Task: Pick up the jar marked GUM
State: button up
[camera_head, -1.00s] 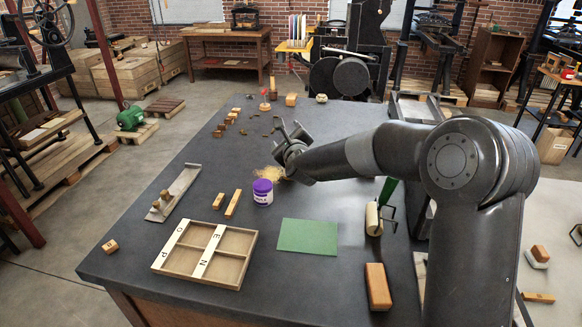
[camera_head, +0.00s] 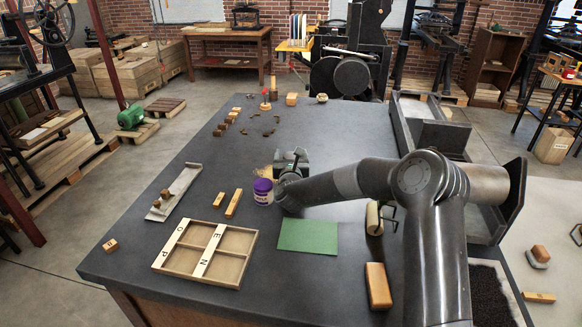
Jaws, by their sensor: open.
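My gripper (camera_head: 290,160) is open and low over the table, just right of and behind the jar. Its wrist appears very close to the jar's right side; I cannot tell if they touch. I see nothing between the fingers.
A wooden tray with letter strips (camera_head: 205,253) sits front left, two wooden blocks (camera_head: 233,203) left of the jar, and a metal composing stick (camera_head: 176,190) farther left. A green sheet (camera_head: 308,236), a roller (camera_head: 374,218) and an orange block (camera_head: 378,286) lie in front of my arm.

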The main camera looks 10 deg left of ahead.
aim_at(291, 153)
jog(key=shift+w+a+f, duration=0.15)
jog(key=shift+w+f, duration=0.05)
jog(key=shift+w, duration=0.55)
jog(key=shift+w+a+f, duration=0.15)
jog(key=shift+w+f, duration=0.05)
jog(key=shift+w, duration=0.55)
jog(key=c, duration=1.2)
